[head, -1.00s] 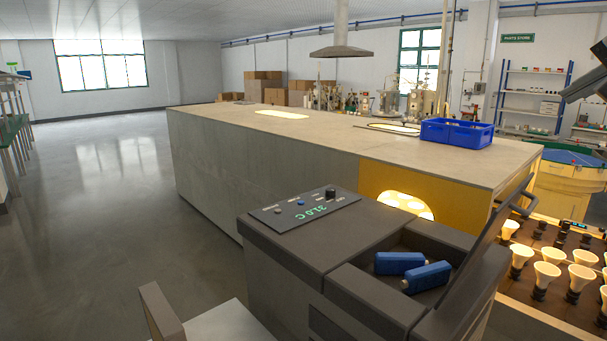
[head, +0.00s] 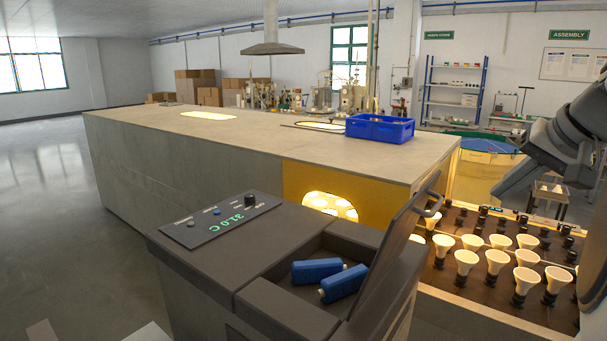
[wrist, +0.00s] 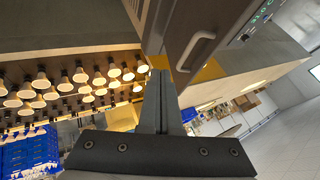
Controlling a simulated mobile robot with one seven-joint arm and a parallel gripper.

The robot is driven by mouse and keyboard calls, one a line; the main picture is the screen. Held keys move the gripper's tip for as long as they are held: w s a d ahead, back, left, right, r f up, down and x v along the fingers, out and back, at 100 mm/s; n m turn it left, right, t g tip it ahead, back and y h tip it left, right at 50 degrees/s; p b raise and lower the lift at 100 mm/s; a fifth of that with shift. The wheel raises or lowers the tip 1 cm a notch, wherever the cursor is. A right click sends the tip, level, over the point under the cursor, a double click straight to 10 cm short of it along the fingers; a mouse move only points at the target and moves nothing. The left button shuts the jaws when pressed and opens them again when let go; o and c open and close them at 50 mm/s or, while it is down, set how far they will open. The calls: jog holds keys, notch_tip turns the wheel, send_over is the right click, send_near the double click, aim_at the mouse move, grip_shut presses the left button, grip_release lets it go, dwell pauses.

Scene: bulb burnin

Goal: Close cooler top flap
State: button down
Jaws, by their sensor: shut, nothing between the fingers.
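The cooler (head: 270,245) is a dark grey box with a display panel reading 31.0 C. Its top flap (head: 388,250) stands open, tilted up on the right side, with a handle (head: 434,204) at its upper edge. Two blue packs (head: 330,275) lie in the open compartment. In the wrist view the flap (wrist: 212,35) and its handle (wrist: 196,50) are at the upper middle. My gripper (wrist: 160,78) is shut and empty, with its fingertips just left of the handle and apart from it as far as I can tell. My fingers are not visible in the head view.
A rack of bulbs (head: 497,262) lies right of the cooler, below the flap's outer side. A long bench (head: 200,150) with a blue crate (head: 380,128) stands behind. My arm is at the right edge. Open floor (head: 45,210) lies at the left.

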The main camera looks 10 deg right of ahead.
jog(key=w+a+f, duration=0.2)
jog(key=w+f, duration=0.4)
jog(key=w, duration=0.2)
jog(key=shift+w+a+f+p, duration=0.2)
jog(key=shift+a+f+p, duration=0.05)
jog(key=shift+a+p, duration=0.15)
